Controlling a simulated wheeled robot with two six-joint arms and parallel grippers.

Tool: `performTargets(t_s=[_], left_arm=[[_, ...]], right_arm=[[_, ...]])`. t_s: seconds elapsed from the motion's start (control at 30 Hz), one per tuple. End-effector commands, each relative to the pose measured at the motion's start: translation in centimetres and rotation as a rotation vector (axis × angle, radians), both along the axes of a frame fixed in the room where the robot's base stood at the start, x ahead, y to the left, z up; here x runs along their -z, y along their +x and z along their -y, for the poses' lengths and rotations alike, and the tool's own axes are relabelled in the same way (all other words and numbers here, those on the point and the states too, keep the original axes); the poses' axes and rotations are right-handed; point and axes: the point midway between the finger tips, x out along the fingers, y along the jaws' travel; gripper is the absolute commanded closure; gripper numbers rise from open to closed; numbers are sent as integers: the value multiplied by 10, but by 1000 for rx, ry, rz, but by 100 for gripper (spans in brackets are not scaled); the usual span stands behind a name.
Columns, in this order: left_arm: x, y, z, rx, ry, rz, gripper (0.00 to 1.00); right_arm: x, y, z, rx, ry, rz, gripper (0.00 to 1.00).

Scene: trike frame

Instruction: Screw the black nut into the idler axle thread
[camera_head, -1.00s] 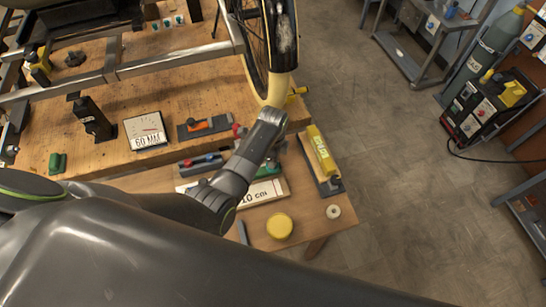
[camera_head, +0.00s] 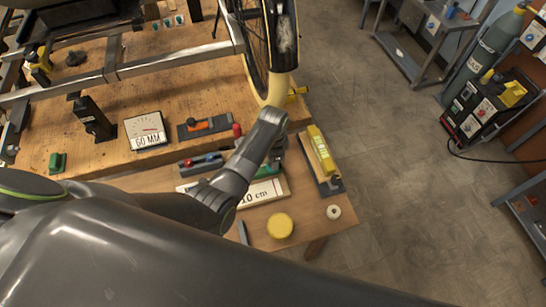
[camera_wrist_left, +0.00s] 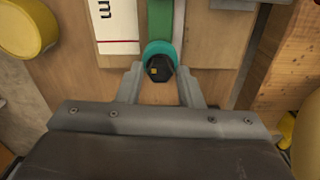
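A small black nut (camera_wrist_left: 160,68) sits at the end of a green strip (camera_wrist_left: 160,20), against a round teal piece, in the left wrist view. I cannot make out the idler axle thread. My right gripper is not in view.
A yellow round container (camera_head: 280,225), a 10 cm label card (camera_head: 268,190) and a yellow block on a dark base (camera_head: 322,152) lie on the lower bench near the left gripper. A white ring (camera_head: 333,212) lies near its right edge.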

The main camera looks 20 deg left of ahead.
Motion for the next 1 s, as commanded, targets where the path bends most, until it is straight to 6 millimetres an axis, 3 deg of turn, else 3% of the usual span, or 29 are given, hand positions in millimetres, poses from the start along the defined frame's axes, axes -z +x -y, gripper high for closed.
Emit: performTargets(t_s=[0.5, 0.8, 1.0], left_arm=[[0, 1, -1, -561, 0, 0, 67], [0, 1, -1, -604, 0, 0, 67], [0, 1, -1, -602, 0, 0, 91]], right_arm=[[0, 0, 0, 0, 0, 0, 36], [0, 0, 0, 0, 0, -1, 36], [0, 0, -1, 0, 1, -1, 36]])
